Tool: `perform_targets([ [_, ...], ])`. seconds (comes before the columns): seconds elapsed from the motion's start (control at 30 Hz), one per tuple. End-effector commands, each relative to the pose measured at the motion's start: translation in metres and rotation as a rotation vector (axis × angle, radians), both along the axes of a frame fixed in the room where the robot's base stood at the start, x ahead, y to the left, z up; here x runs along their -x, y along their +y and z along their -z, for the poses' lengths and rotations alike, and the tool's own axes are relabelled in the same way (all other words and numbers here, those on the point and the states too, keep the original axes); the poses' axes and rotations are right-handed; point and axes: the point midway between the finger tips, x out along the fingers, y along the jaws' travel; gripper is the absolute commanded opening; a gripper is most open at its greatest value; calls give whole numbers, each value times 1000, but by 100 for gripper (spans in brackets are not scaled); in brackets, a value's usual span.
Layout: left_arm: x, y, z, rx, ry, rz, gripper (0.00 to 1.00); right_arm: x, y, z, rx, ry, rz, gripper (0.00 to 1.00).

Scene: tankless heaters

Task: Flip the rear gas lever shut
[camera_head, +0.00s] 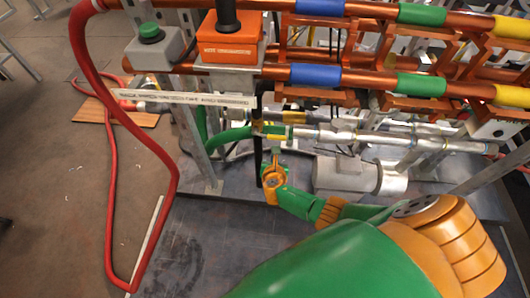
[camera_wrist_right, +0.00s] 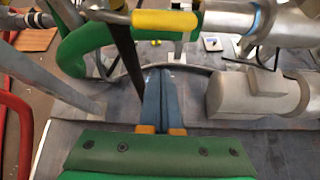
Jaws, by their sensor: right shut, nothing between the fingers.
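A yellow lever handle (camera_wrist_right: 165,22) lies across the top of the right wrist view, next to a green hose (camera_wrist_right: 75,50) and a silver pipe fitting (camera_wrist_right: 232,17). In the head view my right gripper (camera_head: 275,153) is just under the yellow piece; contact cannot be told. My left gripper is out of view.
A dark upright bar (camera_wrist_right: 126,52) stands left of the fingers. A silver cylinder (camera_wrist_right: 250,92) is at right. Copper pipes with coloured bands (camera_head: 315,75), an orange box (camera_head: 230,45) and a green button box (camera_head: 152,45) are above. A red hose (camera_head: 100,75) hangs at left.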

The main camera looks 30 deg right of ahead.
Motion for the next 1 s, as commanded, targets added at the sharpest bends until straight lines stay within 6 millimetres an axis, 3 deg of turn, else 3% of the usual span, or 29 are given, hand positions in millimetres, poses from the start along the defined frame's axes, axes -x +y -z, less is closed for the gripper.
perform_targets([
  [0.03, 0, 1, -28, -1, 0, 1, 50, 9, 7, -25, -2, 1, -3, 0],
  [0.27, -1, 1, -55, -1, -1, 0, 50, 44, 29, -49, -2, 1, 0, 0],
  [0.5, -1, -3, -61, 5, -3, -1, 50, 59, 39, -56, -1, -1, 0, 0],
  [0.93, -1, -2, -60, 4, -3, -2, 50, 59, 40, -55, -1, -1, 1, 0],
  [1.0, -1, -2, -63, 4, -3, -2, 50, 66, 39, -49, -42, 14, 27, 0],
])
